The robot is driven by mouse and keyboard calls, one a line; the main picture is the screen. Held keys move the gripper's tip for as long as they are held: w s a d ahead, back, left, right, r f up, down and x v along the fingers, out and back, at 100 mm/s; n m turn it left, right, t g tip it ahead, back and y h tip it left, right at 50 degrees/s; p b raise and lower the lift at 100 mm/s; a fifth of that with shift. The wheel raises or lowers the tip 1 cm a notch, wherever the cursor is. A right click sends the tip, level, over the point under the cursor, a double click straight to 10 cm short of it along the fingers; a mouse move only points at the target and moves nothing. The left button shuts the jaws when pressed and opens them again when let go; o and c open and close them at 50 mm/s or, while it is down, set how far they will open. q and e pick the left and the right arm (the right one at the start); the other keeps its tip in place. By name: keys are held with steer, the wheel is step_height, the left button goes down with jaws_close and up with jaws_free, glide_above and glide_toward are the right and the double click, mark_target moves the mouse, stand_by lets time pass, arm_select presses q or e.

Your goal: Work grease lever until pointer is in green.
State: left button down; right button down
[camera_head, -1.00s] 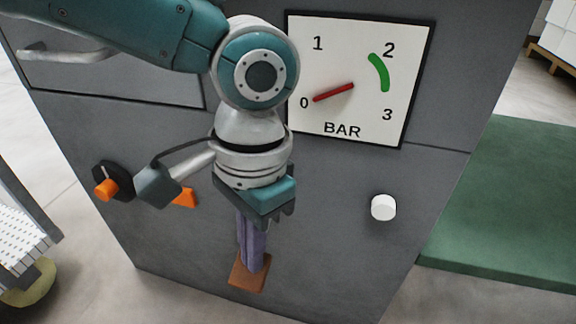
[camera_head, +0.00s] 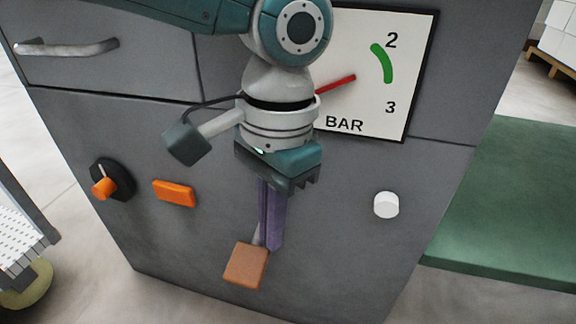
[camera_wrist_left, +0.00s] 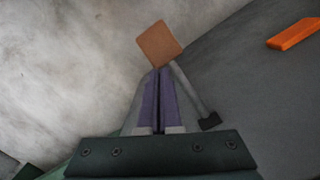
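The grease lever has a brown block handle (camera_head: 247,264) on a thin grey rod, low on the grey machine front. The handle also shows in the wrist view (camera_wrist_left: 160,44), just beyond my fingertips. My left gripper (camera_head: 268,245) points down, its purple fingers together with only a thin gap between them (camera_wrist_left: 158,72). The lever rod (camera_wrist_left: 190,88) runs beside the fingers, not between them. Whether the fingertips touch the handle I cannot tell. On the white dial (camera_head: 365,110), the red pointer (camera_head: 338,84) points left and down, away from the green arc (camera_head: 382,62). My wrist hides the dial's left part.
An orange button (camera_head: 174,193) and a black knob with an orange grip (camera_head: 105,184) are left of my gripper. A white knob (camera_head: 386,205) is to the right. A bar handle (camera_head: 70,47) is at upper left.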

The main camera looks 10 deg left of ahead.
arm_select(q)
step_height(320, 180, up, 10)
steer(key=p, duration=0.5)
steer(key=shift+w+d+f, duration=0.2)
steer(key=shift+w+d, duration=0.05)
steer(key=shift+w, duration=0.15)
steer(key=s+d+r+m+g+h+p, duration=0.1)
steer(key=s+d+r+m+h+p, duration=0.2)
steer(key=s+d+r+p, duration=0.95)
step_height(320, 180, up, 10)
steer(key=s+d+t+h+p, duration=0.1)
steer(key=s+d+h+p, duration=0.15)
steer(key=p, duration=1.05)
steer(key=a+r+n+t+p, duration=0.3)
steer(key=a+r+p, duration=0.3)
steer(key=r+p, duration=0.5)
steer(key=s+a+r+n+t+y+p, duration=0.1)
steer(key=s+a+r+n+y+p, duration=0.1)
steer(key=a+r+p, duration=0.65)
steer(key=s+a+r+n+t+y+p, duration=0.1)
steer(key=s+a+r+n+y+p, duration=0.25)
steer(key=a, duration=0.75)
step_height(320, 180, up, 36)
steer(key=w+p, duration=0.1)
steer(key=p, duration=3.6)
steer(key=shift+w+d+f+m+h, duration=0.2)
steer(key=shift+d+m+h, duration=0.1)
steer(key=shift+m+h, duration=0.15)
